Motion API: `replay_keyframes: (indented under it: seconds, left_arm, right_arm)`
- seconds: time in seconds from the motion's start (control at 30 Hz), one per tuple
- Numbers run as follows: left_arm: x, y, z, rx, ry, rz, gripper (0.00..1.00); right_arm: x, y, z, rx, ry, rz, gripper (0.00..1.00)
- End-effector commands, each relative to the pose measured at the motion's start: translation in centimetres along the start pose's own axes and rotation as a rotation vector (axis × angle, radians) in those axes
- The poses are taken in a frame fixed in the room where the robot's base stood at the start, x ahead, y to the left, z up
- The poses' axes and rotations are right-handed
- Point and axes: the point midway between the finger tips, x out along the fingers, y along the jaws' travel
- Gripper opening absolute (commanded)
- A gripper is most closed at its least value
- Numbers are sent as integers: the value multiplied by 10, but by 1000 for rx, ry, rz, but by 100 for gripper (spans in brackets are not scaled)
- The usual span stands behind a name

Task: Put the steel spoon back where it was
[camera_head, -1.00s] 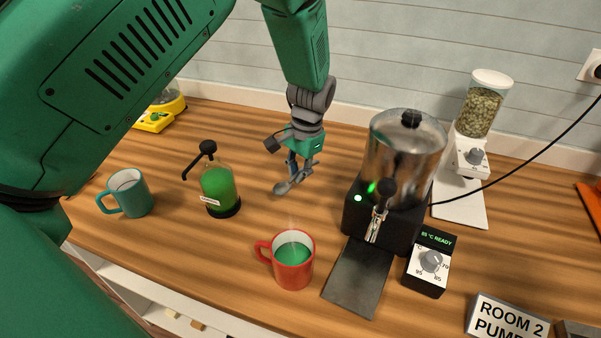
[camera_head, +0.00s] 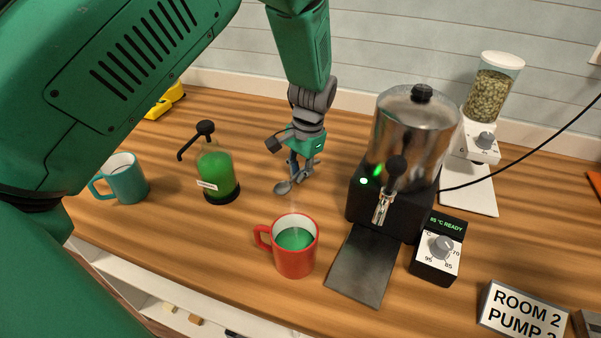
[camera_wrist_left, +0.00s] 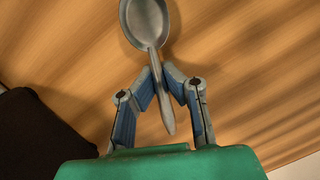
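The steel spoon (camera_head: 283,188) is a small grey shape below my left gripper (camera_head: 305,177) in the head view, between the green bottle and the drink dispenser, behind the red mug. In the left wrist view the spoon (camera_wrist_left: 145,22) shows large, its bowl away from me. My left gripper (camera_wrist_left: 162,78) is shut on its handle, with the handle's end pointing back toward the palm. I cannot tell whether the spoon touches the table. My right gripper is not in view.
The red mug (camera_head: 295,258) holds green liquid. The dispenser (camera_head: 410,135), dial box (camera_head: 437,255) and bean hopper (camera_head: 491,95) stand right. The green pump bottle (camera_head: 216,172) and teal mug (camera_head: 125,180) stand left. Bare wood lies around the spoon.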

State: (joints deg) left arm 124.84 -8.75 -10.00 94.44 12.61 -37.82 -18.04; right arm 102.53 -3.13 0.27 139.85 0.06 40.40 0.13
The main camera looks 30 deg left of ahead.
Motion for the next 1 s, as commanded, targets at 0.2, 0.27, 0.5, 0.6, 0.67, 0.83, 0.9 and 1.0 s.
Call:
replay_keyframes:
  seconds: [0.2, 0.27, 0.5, 0.6, 0.67, 0.83, 0.9, 1.0]
  left_arm:
    - [5, 1, -1, 0, 0, 0, 0]
    - [6, 1, -1, 0, 0, 0, 0]
    - [12, 3, -2, 1, -2, 2, 0]
    - [15, 4, -2, 2, -5, 3, 0]
    - [17, 4, -2, 2, -6, 3, 0]
    - [20, 5, -2, 3, -9, 5, 0]
    - [20, 5, -2, 3, -10, 6, 0]
    - [20, 6, -2, 3, -11, 7, 12]
  right_arm:
    - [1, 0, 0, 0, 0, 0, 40]
    - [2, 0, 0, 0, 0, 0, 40]
    - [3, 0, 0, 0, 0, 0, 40]
    - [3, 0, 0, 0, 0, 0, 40]
    - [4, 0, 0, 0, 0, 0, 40]
    - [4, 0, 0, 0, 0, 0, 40]
    - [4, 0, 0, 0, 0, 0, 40]
    - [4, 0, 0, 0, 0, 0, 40]
